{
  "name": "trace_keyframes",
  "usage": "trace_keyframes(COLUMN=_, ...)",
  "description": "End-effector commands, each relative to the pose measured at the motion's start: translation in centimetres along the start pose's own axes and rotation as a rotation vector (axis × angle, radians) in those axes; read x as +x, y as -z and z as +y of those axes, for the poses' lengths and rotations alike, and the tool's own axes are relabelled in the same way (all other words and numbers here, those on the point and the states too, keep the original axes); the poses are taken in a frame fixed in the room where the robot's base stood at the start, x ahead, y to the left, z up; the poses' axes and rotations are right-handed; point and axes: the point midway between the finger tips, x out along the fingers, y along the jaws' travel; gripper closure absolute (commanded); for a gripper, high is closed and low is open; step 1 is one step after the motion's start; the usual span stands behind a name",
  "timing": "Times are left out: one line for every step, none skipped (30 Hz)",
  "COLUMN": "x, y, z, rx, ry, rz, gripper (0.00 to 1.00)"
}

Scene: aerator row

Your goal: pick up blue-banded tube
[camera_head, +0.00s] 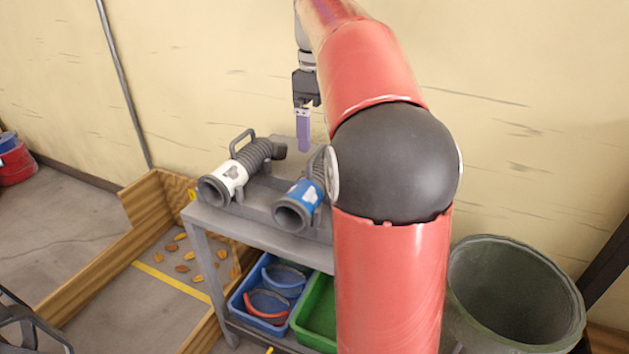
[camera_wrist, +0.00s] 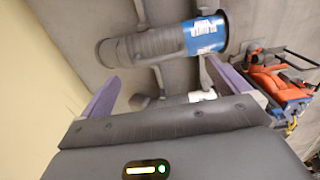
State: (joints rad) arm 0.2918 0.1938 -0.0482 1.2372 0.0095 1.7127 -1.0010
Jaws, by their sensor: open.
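The blue-banded tube (camera_head: 305,192) lies on the grey cart top (camera_head: 262,203), its wide dark mouth toward the front. My arm hides part of its right side. In the wrist view the blue-banded tube (camera_wrist: 204,37) lies across the upper middle, its ribbed grey hose running left. My gripper (camera_head: 303,143) points down above the back of the cart, apart from the tube. In the wrist view my gripper (camera_wrist: 161,71) is open and empty. Its purple fingers are spread, with the tube beyond their tips.
A white-banded tube (camera_head: 228,178) lies on the cart left of the blue-banded one. Blue bins (camera_head: 246,290) and a green bin (camera_head: 316,318) sit on the lower shelf. A large green barrel (camera_head: 514,300) stands at right. The wall is behind the cart.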

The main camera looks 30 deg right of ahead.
Motion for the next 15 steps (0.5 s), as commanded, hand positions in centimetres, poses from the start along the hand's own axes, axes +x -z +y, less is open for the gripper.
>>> trace_keyframes(x=0.8, y=0.0, z=0.0, rx=-0.001, ry=0.003, rz=-0.002, gripper=0.00)
trace_keyframes(x=1.2, y=0.0, z=0.0, rx=-0.001, ry=0.002, rz=-0.001, gripper=0.00)
trace_keyframes(x=1.6, y=0.0, z=-0.1, rx=0.000, ry=0.001, rz=-0.001, gripper=0.00)
trace_keyframes(x=2.0, y=0.0, z=-0.1, rx=0.000, ry=0.002, rz=-0.001, gripper=0.00)
trace_keyframes(x=2.3, y=0.0, z=0.0, rx=0.000, ry=0.001, rz=-0.001, gripper=0.00)
trace_keyframes(x=2.8, y=0.0, z=0.0, rx=0.000, ry=0.001, rz=-0.001, gripper=0.00)
trace_keyframes(x=3.2, y=0.0, z=0.0, rx=0.000, ry=0.001, rz=-0.001, gripper=0.00)
trace_keyframes(x=3.6, y=0.0, z=0.0, rx=0.000, ry=0.001, rz=-0.001, gripper=0.00)
trace_keyframes(x=4.3, y=0.1, z=0.1, rx=0.000, ry=0.001, rz=-0.001, gripper=0.00)
trace_keyframes(x=4.8, y=0.1, z=0.1, rx=0.000, ry=0.002, rz=-0.001, gripper=0.00)
trace_keyframes(x=5.2, y=0.1, z=0.1, rx=0.000, ry=0.001, rz=-0.001, gripper=0.00)
trace_keyframes(x=5.8, y=0.1, z=0.1, rx=0.000, ry=0.001, rz=-0.001, gripper=0.00)
trace_keyframes(x=6.1, y=0.1, z=0.1, rx=0.000, ry=0.000, rz=-0.001, gripper=0.00)
trace_keyframes(x=6.4, y=0.1, z=0.1, rx=0.000, ry=0.000, rz=0.000, gripper=0.00)
trace_keyframes(x=6.7, y=0.1, z=0.1, rx=0.000, ry=-0.001, rz=0.000, gripper=0.00)
